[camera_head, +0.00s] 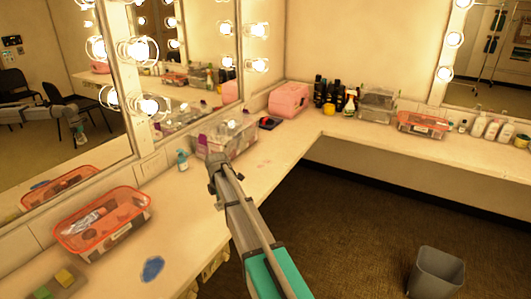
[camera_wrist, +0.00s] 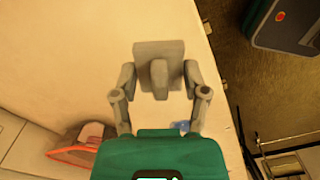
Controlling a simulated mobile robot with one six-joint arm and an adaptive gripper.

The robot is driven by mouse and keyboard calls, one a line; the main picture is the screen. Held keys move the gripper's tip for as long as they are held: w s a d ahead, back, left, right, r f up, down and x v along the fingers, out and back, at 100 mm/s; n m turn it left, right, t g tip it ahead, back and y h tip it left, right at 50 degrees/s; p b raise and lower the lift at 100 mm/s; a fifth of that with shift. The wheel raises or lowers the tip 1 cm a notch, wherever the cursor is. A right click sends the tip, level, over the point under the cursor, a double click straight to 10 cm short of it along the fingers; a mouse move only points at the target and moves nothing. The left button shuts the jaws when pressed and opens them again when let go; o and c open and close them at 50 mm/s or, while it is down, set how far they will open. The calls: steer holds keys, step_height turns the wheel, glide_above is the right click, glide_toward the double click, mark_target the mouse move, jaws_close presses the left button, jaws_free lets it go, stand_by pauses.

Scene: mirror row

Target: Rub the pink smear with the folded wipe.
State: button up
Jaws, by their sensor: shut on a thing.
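The pink smear (camera_head: 264,162) is a faint set of marks on the pale counter, to the right of and beyond my gripper in the head view. I cannot make it out in the wrist view. My gripper (camera_head: 216,160) is over the counter, left of the smear and apart from it. In the wrist view my gripper (camera_wrist: 158,90) is shut on a flat, grey, squarish thing with a raised middle, which I take to be the folded wipe (camera_wrist: 144,53). Whether the wipe touches the counter is hard to tell.
A blue patch (camera_head: 152,268) lies on the near counter, beside an orange basket (camera_head: 101,222). A teal bottle (camera_head: 182,161) and a clear bin (camera_head: 236,138) stand near my gripper, against the mirror. A pink case (camera_head: 289,100) fills the corner. A grey wastebasket (camera_head: 436,272) stands on the floor.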

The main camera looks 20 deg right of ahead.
steer(key=shift+s, duration=0.2)
steer(key=shift+d, duration=0.4)
